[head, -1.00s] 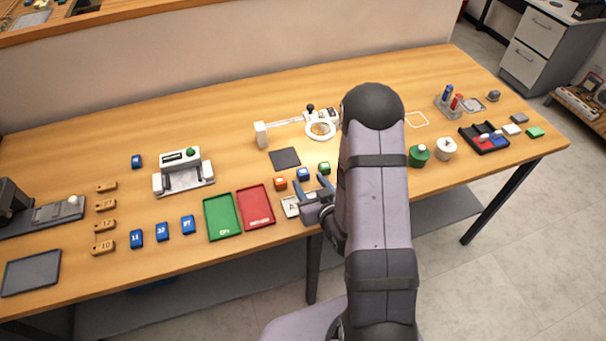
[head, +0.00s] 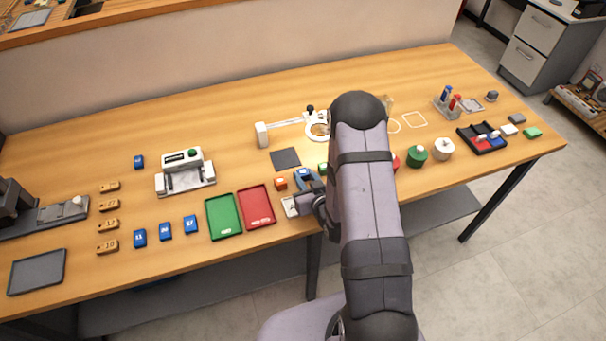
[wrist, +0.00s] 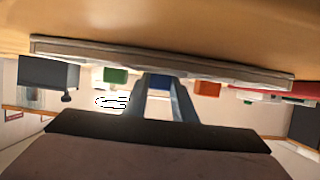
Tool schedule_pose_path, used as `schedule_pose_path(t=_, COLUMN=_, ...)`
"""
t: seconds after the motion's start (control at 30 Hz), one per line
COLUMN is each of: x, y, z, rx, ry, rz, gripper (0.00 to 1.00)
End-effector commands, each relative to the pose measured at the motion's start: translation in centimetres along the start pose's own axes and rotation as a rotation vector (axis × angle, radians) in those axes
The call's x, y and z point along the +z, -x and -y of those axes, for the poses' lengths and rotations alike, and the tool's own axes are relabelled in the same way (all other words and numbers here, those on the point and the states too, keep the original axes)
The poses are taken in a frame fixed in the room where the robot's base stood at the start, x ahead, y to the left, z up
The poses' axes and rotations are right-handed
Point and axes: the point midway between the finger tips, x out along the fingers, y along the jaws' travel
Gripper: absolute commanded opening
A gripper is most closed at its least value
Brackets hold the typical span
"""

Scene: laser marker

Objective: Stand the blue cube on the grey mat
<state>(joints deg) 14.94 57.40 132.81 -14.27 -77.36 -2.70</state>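The blue cube (wrist: 160,82) shows between the tips of my gripper (wrist: 161,84) in the wrist view, partly covered by the fingers. In the head view my gripper (head: 307,181) is low over the table at the blue cube's place, between an orange cube (head: 281,184) and a green cube (head: 323,168). The fingers look spread, one on each side of the blue cube; contact cannot be made out. The grey mat (head: 285,158) lies flat and bare just behind the cubes.
A red tray (head: 256,207) and a green tray (head: 223,217) lie left of my gripper. A light plate (head: 290,206) lies in front of the orange cube. A white ring stand (head: 262,134) stands behind the mat.

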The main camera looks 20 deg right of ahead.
Motion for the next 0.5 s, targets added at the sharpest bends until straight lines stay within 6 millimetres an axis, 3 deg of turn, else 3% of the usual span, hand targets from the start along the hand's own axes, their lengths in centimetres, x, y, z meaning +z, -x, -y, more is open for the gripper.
schedule_pose_path(t=0.5, x=-0.64, y=0.20, z=-0.02, rx=0.000, ry=0.001, rz=-0.002, gripper=0.00)
